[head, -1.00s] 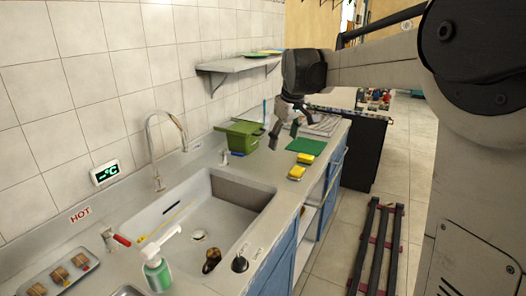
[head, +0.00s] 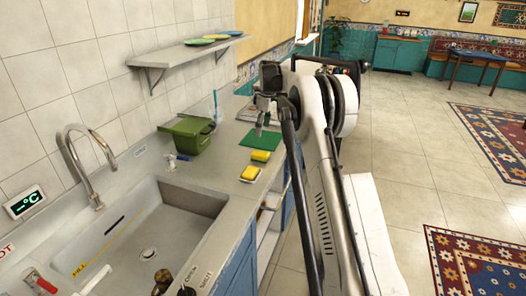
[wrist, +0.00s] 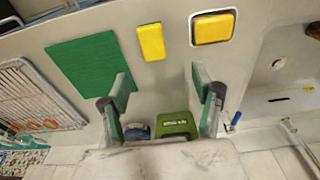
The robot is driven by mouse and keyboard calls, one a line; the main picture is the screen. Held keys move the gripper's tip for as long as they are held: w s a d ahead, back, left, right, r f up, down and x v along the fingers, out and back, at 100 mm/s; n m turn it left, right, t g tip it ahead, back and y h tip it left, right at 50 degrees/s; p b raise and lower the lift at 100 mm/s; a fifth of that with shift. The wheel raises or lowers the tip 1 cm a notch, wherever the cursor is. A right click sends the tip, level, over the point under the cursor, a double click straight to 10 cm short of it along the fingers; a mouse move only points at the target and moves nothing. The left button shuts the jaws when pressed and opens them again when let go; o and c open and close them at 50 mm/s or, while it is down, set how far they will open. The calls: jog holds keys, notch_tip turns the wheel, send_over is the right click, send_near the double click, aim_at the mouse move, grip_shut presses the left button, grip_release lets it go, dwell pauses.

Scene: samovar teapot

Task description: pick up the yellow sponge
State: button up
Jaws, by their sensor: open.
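Two yellow sponges are on the counter. One sponge (head: 260,156) lies bare beside a green mat (head: 262,138); it also shows in the wrist view (wrist: 151,42). The other sponge (head: 250,172) sits in a small white dish and also shows in the wrist view (wrist: 213,28). My gripper (head: 262,124) is open and empty, above the counter near the green mat. In the wrist view its fingers (wrist: 162,95) are spread wide, and both sponges lie beyond the fingertips, apart from them.
A green bin (head: 187,135) stands on the counter by the wall, also visible in the wrist view (wrist: 178,122). A sink (head: 130,235) with a curved faucet (head: 82,165) is at the left front. A wall shelf (head: 185,52) holds plates. A wire rack (wrist: 35,90) lies beyond the mat.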

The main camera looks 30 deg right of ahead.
aim_at(260, 153)
jog(key=f, duration=0.3)
jog(key=w+f, duration=0.1)
jog(key=f, duration=0.5)
jog(key=shift+w+d+f, duration=0.4)
jog(key=shift+w+a+f+p, duration=0.1)
jog(key=shift+f+p, duration=0.05)
jog(key=shift+f, duration=0.7)
jog(key=shift+w+a+f+p, duration=0.15)
jog(key=shift+f+p, duration=0.05)
jog(key=shift+f, duration=0.7)
jog(key=shift+w+a+f+p, duration=0.1)
jog(key=shift+f+p, duration=0.05)
jog(key=shift+f, duration=0.7)
jog(key=c, duration=1)
jog(key=shift+c, duration=0.2)
jog(key=shift+r, duration=0.1)
